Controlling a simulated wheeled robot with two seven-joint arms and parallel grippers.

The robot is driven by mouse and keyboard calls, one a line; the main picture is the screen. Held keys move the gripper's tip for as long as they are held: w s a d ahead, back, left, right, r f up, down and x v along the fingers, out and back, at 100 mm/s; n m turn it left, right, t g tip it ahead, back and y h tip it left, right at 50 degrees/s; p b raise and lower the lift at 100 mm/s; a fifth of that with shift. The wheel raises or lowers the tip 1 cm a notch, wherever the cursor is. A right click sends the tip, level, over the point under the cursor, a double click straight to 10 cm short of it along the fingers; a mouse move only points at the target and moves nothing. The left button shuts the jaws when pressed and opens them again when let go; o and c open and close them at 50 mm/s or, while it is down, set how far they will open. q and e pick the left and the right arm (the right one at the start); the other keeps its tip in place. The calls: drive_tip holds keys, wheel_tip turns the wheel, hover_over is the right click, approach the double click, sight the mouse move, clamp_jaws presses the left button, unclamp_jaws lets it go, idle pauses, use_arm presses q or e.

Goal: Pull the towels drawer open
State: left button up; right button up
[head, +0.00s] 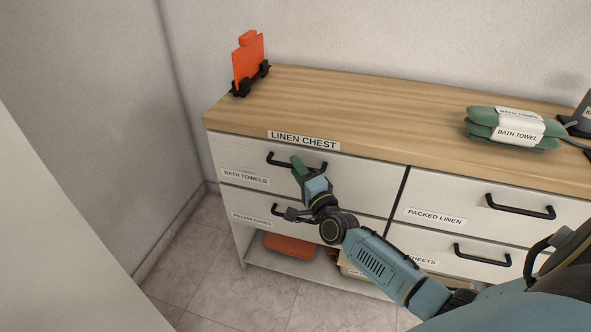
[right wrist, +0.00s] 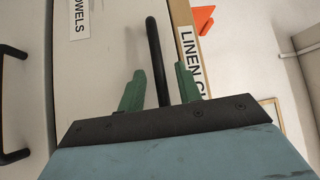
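The bath towels drawer (head: 236,155) is the upper left drawer of the white linen chest, and its front looks flush with the chest. Its black bar handle (head: 280,162) is partly hidden behind my right gripper (head: 298,164). In the right wrist view, the handle (right wrist: 153,50) runs between the two green fingers of my right gripper (right wrist: 160,88). The fingers stand apart on either side of the bar, with gaps visible. My left gripper is not in view.
The pillowcases drawer handle (head: 276,210) is just below, close to my right wrist. Packed linen (head: 470,208) and sheets drawers are to the right. Folded green towels (head: 515,128) and an orange item (head: 248,62) stand on the wooden top (head: 370,105). Floor (head: 190,255) at left is clear.

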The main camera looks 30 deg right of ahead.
drive_tip(key=shift+w+r, duration=0.1)
drive_tip(key=shift+w, duration=0.65)
drive_tip(key=shift+c, duration=0.4)
clamp_jaws()
